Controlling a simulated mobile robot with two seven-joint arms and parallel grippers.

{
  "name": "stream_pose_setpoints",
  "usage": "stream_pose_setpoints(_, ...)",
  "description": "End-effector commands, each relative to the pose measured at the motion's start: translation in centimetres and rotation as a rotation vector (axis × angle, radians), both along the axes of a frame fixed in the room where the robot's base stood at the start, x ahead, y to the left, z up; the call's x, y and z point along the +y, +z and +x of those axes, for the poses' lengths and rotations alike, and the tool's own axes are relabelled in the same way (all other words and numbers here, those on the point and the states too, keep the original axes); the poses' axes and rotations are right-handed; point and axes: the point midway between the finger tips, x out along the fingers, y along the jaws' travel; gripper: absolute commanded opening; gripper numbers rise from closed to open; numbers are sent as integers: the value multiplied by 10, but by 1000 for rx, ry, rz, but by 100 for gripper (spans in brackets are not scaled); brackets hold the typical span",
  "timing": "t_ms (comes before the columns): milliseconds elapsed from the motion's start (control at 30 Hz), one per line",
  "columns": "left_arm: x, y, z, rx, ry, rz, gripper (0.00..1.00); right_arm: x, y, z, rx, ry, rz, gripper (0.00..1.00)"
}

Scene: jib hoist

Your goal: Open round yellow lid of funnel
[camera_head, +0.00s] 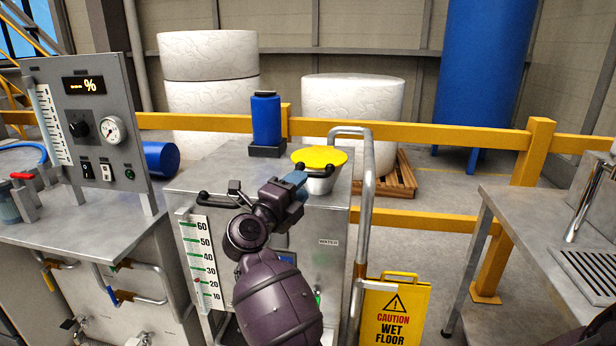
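A dark handle (324,172) shows at the lid's front edge. My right gripper (299,177) is at the front left of the lid, close to the handle. Its fingers are small and partly hidden by the wrist, so I cannot tell whether they touch the handle or are closed. My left gripper is not in view.
A blue canister (266,119) stands behind the lid to the left. A curved metal rail (367,200) rises right of the funnel. A gauge panel (92,125) stands left, a yellow wet-floor sign (394,312) at front right, and a steel table (530,235) farther right.

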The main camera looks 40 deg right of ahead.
Motion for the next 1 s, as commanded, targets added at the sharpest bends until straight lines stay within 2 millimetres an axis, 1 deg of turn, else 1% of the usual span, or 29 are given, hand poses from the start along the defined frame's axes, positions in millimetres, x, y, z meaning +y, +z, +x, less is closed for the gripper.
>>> stream_pose_setpoints(33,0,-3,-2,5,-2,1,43,-9,0,3,2,-1,-3,39)
stream_pose_setpoints(100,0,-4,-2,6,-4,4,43,-19,1,7,3,-1,-2,39)
stream_pose_setpoints(300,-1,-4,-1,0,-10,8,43,-41,6,14,2,0,-3,39)
stream_pose_setpoints(500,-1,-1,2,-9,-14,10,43,-50,9,16,2,1,-2,39)
stream_pose_setpoints(767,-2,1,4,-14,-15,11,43,-50,9,16,1,1,-1,39)
stream_pose_setpoints(1000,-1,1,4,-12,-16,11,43,-50,9,16,1,2,-1,2)
